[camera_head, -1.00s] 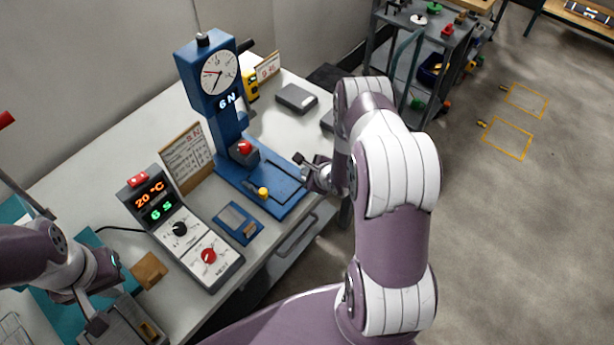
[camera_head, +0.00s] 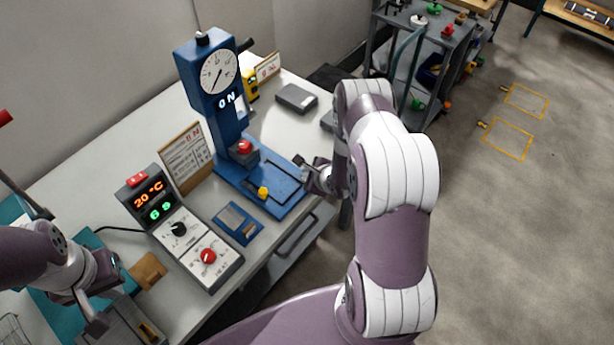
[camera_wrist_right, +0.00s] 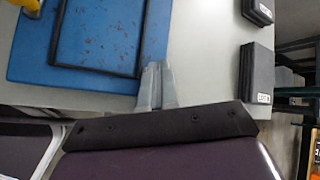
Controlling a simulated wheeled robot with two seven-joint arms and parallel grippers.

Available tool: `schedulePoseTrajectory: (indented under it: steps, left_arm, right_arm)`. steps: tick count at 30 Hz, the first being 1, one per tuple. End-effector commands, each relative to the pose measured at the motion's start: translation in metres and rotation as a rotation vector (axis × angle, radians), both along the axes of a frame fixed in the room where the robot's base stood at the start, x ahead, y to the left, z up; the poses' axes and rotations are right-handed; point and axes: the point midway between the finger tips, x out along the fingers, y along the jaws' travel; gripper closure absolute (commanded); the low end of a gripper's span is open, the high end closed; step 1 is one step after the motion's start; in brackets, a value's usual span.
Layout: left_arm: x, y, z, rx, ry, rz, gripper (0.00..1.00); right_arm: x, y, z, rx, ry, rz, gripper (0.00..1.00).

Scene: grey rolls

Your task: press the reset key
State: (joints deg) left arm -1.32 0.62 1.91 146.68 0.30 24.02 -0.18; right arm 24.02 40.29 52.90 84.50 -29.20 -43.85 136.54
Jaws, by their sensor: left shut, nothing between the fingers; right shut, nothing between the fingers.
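The blue force stand (camera_head: 215,75) stands on the bench, with a round dial and a display reading 0 N. A yellow key (camera_head: 263,193) sits on its blue base plate, and a red knob (camera_head: 244,147) sits at the foot of its column. No label reading reset is legible. My right gripper (camera_head: 298,159) is shut and empty, at the right edge of the base plate, apart from the yellow key. In the right wrist view its shut fingers (camera_wrist_right: 156,84) are over the base plate's edge, and the yellow key (camera_wrist_right: 33,5) is partly cut off. My left gripper (camera_head: 98,324) is shut and empty at lower left.
A control box (camera_head: 180,228) with lit displays and two knobs stands left of the stand. A blue pad (camera_head: 238,223) lies between them. A printed card (camera_head: 186,158) stands behind. Dark grey blocks (camera_head: 296,98) lie at the back right of the bench.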

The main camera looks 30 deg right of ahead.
Motion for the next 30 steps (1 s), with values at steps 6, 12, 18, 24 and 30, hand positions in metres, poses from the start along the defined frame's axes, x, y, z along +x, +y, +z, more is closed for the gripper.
schedulePoseTrajectory:
  steps: [6, 12, 18, 24, 30]
  left_arm:
    - [0.0, 0.0, 0.0, 0.0, 0.0, 0.0, 1.0]
    - [0.0, 0.0, 0.004, 0.0, 0.0, 0.0, 1.0]
    - [0.0, 0.0, 0.016, 0.0, 0.0, 0.0, 1.0]
    - [0.0, 0.0, 0.017, 0.0, 0.0, 0.0, 1.0]
    - [0.0, 0.0, 0.018, 0.0, 0.0, 0.0, 1.0]
  right_arm:
    - [0.0, 0.0, -0.001, 0.0, 0.001, 0.0, 1.0]
    - [0.0, 0.0, 0.003, 0.001, 0.001, -0.001, 1.0]
    - [0.0, 0.0, 0.016, 0.0, 0.001, 0.0, 1.0]
    - [-0.001, 0.0, 0.017, 0.001, 0.001, -0.001, 1.0]
    - [0.0, 0.0, 0.018, 0.0, 0.001, 0.0, 1.0]
